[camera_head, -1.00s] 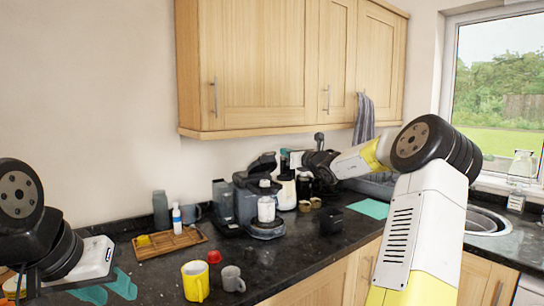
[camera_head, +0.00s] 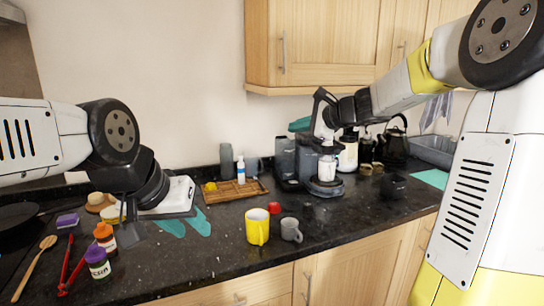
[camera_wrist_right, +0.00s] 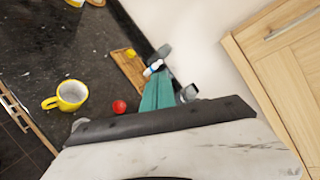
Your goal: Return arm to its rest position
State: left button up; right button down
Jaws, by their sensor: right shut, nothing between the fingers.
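My right arm reaches in from the right in the head view. Its teal-fingered gripper (camera_head: 299,125) is in front of the wall, appearing above the coffee machine. In the right wrist view the teal fingers (camera_wrist_right: 160,93) are together with nothing between them. My left arm comes in from the left. Its gripper (camera_head: 187,226) is low over the dark counter, left of the yellow mug, with its two teal fingers apart and nothing seen between them.
A yellow mug (camera_head: 257,227), grey mug (camera_head: 291,230) and red object (camera_head: 274,208) stand on the counter (camera_head: 330,240). A wooden tray (camera_head: 222,194) and coffee machine (camera_head: 322,172) are behind. Wall cabinets (camera_head: 320,45) hang above.

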jog(key=s+a+f+n+g+h, duration=0.1)
jog(key=s+f+n+g, duration=0.1)
jog(key=s+n, duration=0.5)
jog(key=s+a+f+n+g+h, duration=0.2)
jog(key=s+n, duration=0.1)
jog(key=s, duration=0.8)
jog(key=s+d+f+n+h, duration=0.1)
jog(key=s+d+f+n, duration=0.2)
jog(key=s, duration=0.4)
jog(key=s+d+f+n+h, duration=0.2)
jog(key=s+d+f+n, duration=0.1)
jog(key=s, duration=0.5)
jog(key=d+n, duration=0.1)
jog(key=d, duration=0.1)
jog(key=shift+s+d+f+h, duration=0.2)
jog(key=shift+s+d+h, duration=0.05)
jog(key=shift+d+h, duration=0.05)
